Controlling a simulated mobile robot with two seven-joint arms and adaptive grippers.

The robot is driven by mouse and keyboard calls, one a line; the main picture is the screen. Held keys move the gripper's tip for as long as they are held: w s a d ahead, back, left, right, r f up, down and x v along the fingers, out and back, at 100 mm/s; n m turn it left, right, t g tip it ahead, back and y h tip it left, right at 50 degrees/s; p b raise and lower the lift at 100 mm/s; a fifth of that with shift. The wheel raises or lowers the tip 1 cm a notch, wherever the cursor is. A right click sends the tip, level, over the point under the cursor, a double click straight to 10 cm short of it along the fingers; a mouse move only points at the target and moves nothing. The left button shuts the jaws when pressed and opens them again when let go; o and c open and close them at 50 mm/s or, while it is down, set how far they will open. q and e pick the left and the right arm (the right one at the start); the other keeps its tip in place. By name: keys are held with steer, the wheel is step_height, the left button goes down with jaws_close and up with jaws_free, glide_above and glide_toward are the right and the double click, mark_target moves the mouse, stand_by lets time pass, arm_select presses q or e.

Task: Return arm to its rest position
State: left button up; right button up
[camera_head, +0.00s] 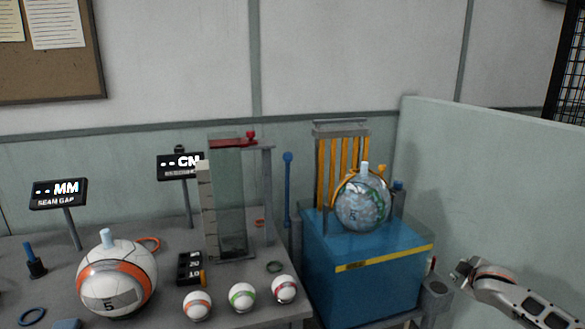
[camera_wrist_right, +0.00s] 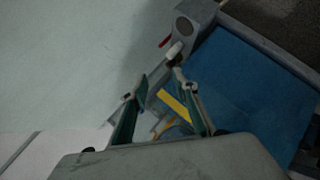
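My right arm (camera_head: 520,299) comes in at the lower right of the head view, beside the blue press base. In the wrist view my right gripper (camera_wrist_right: 160,81) has its two fingers spread, with a gap between them and nothing held. A yellow strip (camera_wrist_right: 174,104) of the blue base shows behind the fingers. My left arm and gripper are not in view.
The blue base (camera_head: 350,290) carries a clear, patterned ball (camera_head: 361,204) before yellow bars. A pale partition (camera_head: 490,190) stands at the right. On the grey table (camera_head: 170,312) are a large white-orange ball (camera_head: 118,278), several small balls, a clear column (camera_head: 229,200) and two displays.

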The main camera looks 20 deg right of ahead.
steer(key=s+a+f+n+y, duration=0.4)
steer(key=s+a+f+n, duration=0.1)
steer(key=s+a+f, duration=0.8)
steer(key=s+a+f+n+g+y, duration=0.1)
steer(key=s+a+f+n+y, duration=0.35)
steer(key=s+a, duration=0.95)
steer(key=a+f+m+t, duration=0.1)
steer(key=a+f+m, duration=0.2)
steer(key=a+m, duration=0.8)
steer(key=a, duration=1)
steer(key=shift+s+f+t, duration=0.2)
steer(key=shift+s+t, duration=0.1)
steer(key=shift+t, duration=0.1)
steer(key=shift+a+y, duration=0.1)
steer(key=shift+y, duration=0.15)
